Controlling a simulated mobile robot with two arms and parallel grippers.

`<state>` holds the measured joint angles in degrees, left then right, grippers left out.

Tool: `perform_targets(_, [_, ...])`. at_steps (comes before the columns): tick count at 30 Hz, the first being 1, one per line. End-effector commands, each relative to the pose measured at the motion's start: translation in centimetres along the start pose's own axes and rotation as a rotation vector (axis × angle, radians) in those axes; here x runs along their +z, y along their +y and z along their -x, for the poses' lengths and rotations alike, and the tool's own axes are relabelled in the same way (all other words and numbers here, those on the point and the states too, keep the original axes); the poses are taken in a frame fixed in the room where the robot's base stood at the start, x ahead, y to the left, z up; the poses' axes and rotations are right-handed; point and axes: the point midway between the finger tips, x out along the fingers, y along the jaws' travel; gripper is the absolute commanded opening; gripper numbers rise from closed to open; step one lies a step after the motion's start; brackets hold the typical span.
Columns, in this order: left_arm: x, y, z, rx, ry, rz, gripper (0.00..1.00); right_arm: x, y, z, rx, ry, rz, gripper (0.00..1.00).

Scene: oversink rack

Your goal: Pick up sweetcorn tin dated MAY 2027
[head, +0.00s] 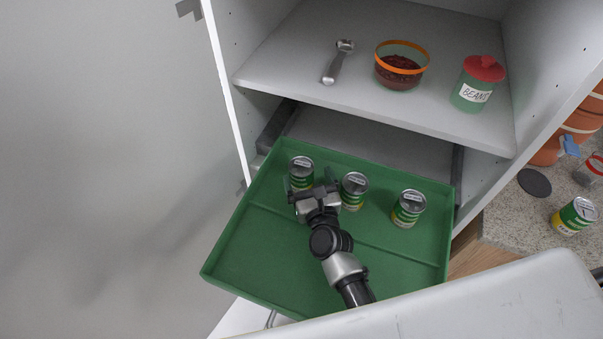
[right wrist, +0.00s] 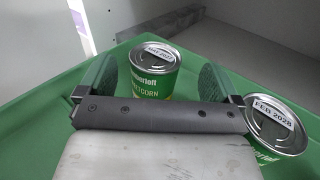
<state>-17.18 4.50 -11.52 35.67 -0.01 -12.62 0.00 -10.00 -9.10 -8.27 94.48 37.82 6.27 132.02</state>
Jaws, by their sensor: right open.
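A green pull-out tray (head: 255,235) holds three green-labelled tins. The left tin (head: 301,172) is upright near the tray's back left. In the right wrist view, this sweetcorn tin (right wrist: 152,75) has a lid label that seems to read MAY 2027. The middle tin (head: 354,188) stands to its right; its lid in the right wrist view (right wrist: 277,125) reads FEB 2028. The right tin (head: 409,208) has a date too small to read. My right gripper (head: 314,190) is open and empty, just in front of the left tin, which shows between its fingers (right wrist: 155,78). My left gripper is out of view.
The shelf above (head: 300,70) holds a metal scoop (head: 338,62), an orange-rimmed bowl (head: 401,65) and a red-lidded beans jar (head: 476,84). Another tin (head: 574,216) stands on the speckled counter at right. The tray's front left is clear.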

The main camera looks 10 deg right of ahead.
Motion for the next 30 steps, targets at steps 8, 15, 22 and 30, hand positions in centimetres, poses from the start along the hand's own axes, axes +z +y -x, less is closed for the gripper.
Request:
perform_targets(8, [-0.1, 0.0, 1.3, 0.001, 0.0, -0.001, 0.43, -0.1, 0.4, -3.8, 0.001, -0.002, 0.002, 0.94])
perform_targets(15, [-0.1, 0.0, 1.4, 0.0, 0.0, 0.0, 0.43, -0.3, 0.4, -4.7, 0.0, 0.0, 0.0, 0.94])
perform_targets(22, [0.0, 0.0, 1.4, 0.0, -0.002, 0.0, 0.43, -0.3, 0.4, -4.7, 0.0, 0.0, 0.001, 0.78])
perform_targets(30, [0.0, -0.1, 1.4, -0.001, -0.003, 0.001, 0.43, -0.3, 0.4, -4.7, 0.0, 0.0, 0.001, 0.36])
